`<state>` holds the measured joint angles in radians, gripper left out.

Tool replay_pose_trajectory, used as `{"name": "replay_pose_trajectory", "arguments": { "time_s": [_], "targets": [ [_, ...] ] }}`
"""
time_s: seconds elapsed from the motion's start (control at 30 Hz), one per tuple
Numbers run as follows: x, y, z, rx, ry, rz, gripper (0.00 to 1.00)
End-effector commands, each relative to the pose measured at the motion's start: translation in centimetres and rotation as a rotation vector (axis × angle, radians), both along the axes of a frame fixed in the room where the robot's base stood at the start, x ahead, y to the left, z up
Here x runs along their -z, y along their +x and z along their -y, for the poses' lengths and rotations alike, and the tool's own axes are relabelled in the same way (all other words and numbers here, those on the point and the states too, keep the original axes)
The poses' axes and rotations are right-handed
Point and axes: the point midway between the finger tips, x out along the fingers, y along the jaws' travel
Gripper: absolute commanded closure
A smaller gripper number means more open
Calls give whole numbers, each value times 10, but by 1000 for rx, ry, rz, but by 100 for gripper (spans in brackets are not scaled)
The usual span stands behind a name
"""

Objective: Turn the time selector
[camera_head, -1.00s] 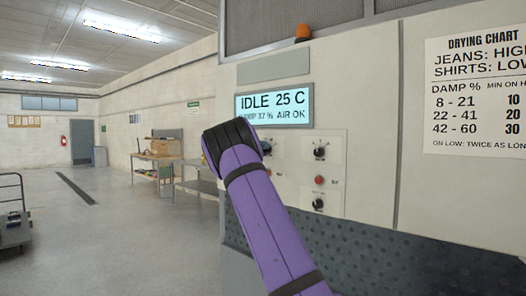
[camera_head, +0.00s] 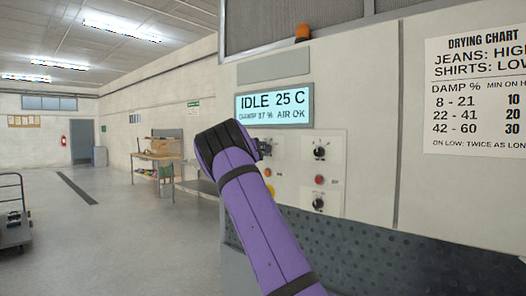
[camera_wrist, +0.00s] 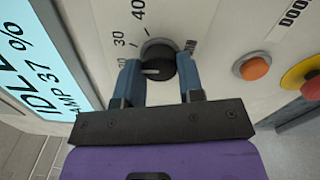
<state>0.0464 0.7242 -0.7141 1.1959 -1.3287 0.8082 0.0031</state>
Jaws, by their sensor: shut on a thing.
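The time selector (camera_wrist: 160,66) is a black round knob with a pale pointer line, on a white panel with a printed scale showing 20, 30 and 40. In the wrist view its pointer lies toward the 20 side. My gripper (camera_wrist: 160,78) has its two blue fingers on either side of the knob, shut on it. In the head view my purple arm (camera_head: 245,200) reaches to the panel (camera_head: 335,150), and my gripper (camera_head: 264,147) shows only in small part beside the arm's black end. The knob is hidden there.
An orange button (camera_wrist: 256,68) and a red-and-yellow button (camera_wrist: 305,82) sit right of the knob in the wrist view. The display (camera_head: 274,104) reads IDLE 25 C. Two more black knobs (camera_head: 319,152) (camera_head: 318,203) and a red button (camera_head: 319,180) are on the panel.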

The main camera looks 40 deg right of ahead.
Motion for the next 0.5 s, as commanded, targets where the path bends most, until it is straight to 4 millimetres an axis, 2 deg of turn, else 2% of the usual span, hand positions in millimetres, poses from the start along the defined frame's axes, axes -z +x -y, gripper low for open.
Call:
{"name": "replay_pose_trajectory", "arguments": {
  "time_s": [0.2,0.5],
  "targets": [
    [1,1,-1,-2,-9,-127,88],
    [2,1,-1,-2,-15,-212,88]
  ]
}}
